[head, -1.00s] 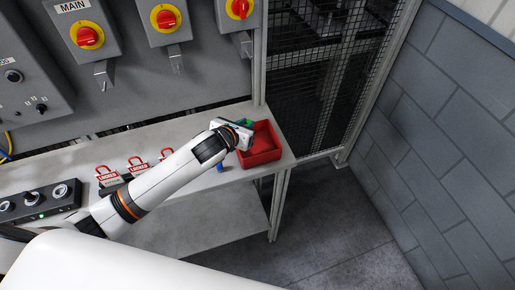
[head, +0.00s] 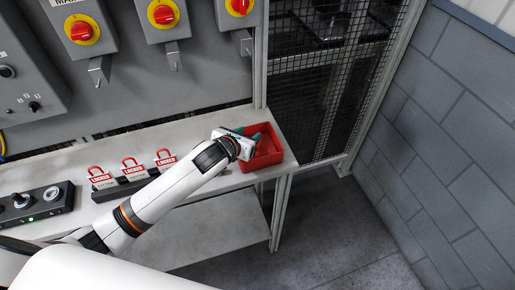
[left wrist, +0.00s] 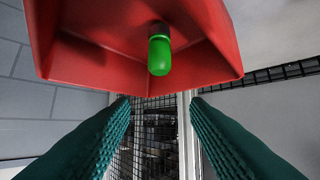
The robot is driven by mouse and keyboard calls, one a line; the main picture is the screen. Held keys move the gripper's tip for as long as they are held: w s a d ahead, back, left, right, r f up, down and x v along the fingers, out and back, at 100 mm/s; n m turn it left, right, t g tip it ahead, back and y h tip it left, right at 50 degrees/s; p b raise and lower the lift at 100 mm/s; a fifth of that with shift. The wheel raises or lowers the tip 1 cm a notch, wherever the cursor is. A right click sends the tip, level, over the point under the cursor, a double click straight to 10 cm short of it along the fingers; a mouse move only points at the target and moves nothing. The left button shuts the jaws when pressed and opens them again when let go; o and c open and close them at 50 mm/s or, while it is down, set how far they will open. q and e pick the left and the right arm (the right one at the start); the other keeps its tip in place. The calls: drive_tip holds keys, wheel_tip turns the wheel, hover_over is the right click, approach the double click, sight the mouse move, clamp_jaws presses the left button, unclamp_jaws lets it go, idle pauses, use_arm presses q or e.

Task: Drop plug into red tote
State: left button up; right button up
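The red tote (head: 268,160) sits at the right end of the grey bench in the head view. It also fills the top of the left wrist view (left wrist: 85,62). A green plug (left wrist: 159,55) shows against the inside of the tote in that view, clear of both fingers; whether it rests on the tote floor I cannot tell. My left gripper (head: 251,135) is over the tote's back left part. Its teal fingers are spread wide with nothing between them, as the left wrist view (left wrist: 160,108) shows. The plug cannot be made out in the head view. My right gripper is not in view.
Several red padlocks with tags (head: 133,168) stand in a row on the bench. A control box (head: 37,203) with knobs is at left. Switch boxes (head: 165,15) hang on the panel behind. A mesh fence (head: 322,95) rises beyond the tote.

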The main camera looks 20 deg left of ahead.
use_arm(q)
drive_tip(key=shift+s+a, duration=0.1)
drive_tip(key=shift+s, duration=0.05)
drive_tip(key=b+v, duration=0.1)
drive_tip(key=v, duration=1)
drive_tip(key=shift+s+r, duration=0.2)
drive_tip(key=shift+s, duration=0.1)
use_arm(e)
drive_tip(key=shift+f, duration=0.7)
